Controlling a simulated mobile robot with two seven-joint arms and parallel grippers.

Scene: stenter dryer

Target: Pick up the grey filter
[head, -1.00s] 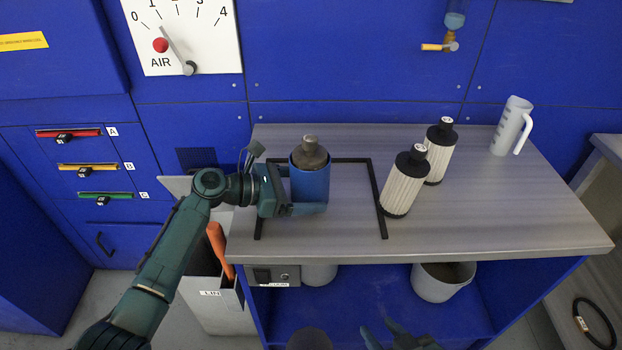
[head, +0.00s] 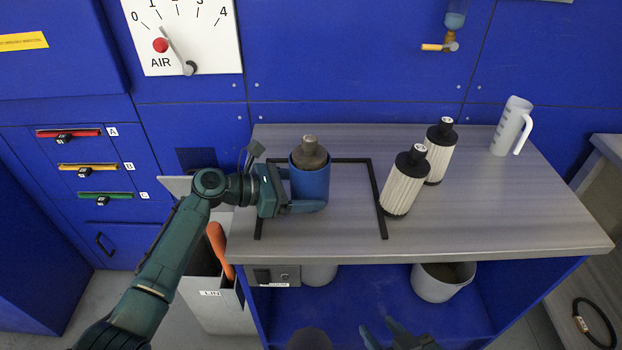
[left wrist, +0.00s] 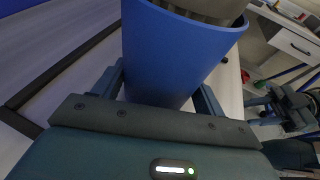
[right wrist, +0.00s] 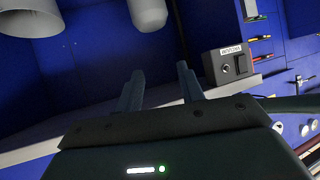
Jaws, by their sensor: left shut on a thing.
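A grey-brown filter (head: 310,153) with a knobbed top sits inside a blue cylindrical holder (head: 310,188) on the worktop; its lower part is hidden by the holder. My left gripper (head: 304,204) is shut around the holder from the left, one finger across its near side. My right gripper (head: 396,336) is low in front of the shelf. In the right wrist view its fingers (right wrist: 160,90) are apart and empty.
Two white pleated filters with black caps (head: 404,185) (head: 438,155) stand right of the black frame (head: 376,190) on the worktop (head: 500,215). A white jug (head: 511,127) stands at the back right. A bucket (head: 440,284) is on the shelf below.

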